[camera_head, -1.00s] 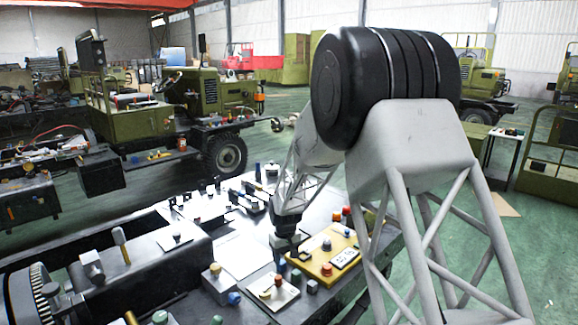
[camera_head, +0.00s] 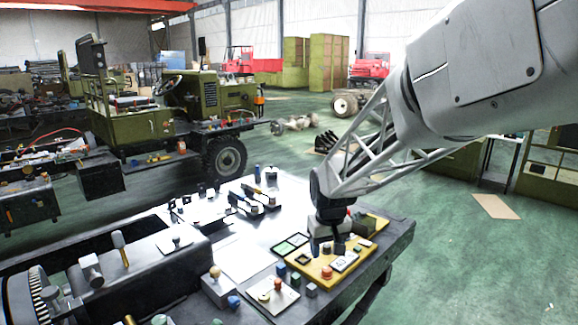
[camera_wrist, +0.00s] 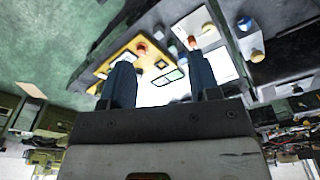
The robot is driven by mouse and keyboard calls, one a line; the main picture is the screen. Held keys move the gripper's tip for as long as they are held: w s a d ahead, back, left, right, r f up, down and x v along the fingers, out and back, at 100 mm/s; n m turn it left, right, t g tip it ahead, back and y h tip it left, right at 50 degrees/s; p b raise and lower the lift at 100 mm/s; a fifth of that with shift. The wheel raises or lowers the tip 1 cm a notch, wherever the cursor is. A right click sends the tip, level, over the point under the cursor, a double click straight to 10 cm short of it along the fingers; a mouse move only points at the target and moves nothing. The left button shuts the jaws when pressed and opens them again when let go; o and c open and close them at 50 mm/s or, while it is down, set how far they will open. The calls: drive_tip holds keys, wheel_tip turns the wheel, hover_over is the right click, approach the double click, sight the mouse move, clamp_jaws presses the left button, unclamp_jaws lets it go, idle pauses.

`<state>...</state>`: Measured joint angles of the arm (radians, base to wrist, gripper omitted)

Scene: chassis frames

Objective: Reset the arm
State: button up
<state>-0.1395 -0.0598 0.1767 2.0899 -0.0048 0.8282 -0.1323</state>
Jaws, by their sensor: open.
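My gripper (camera_head: 334,240) hangs over the right part of the workbench, above the yellow panel (camera_head: 318,272). In the wrist view my gripper (camera_wrist: 165,82) has its two dark fingers wide apart with nothing between them. The yellow panel (camera_wrist: 112,62) also shows there, beyond the left finger, with a red button on it. I cannot tell the exact height of the fingertips above the panel.
The dark workbench (camera_head: 398,240) carries a white plate with buttons (camera_head: 272,298), a white sheet (camera_head: 240,258) and several small parts. A dark machine (camera_head: 150,270) fills its front left. A green truck (camera_head: 150,125) stands behind.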

drive_tip(key=s+d+r+m, duration=0.1)
drive_tip(key=s+d, duration=0.3)
drive_tip(key=s, duration=1.2)
drive_tip(key=s+d+r+m+t, duration=0.1)
drive_tip(key=s+d+r, duration=0.3)
drive_tip(key=s, duration=1.1)
drive_tip(key=shift+s+d+r+m, duration=0.25)
drive_tip(key=shift+s+d+m, duration=0.15)
drive_tip(key=shift+m, duration=0.3)
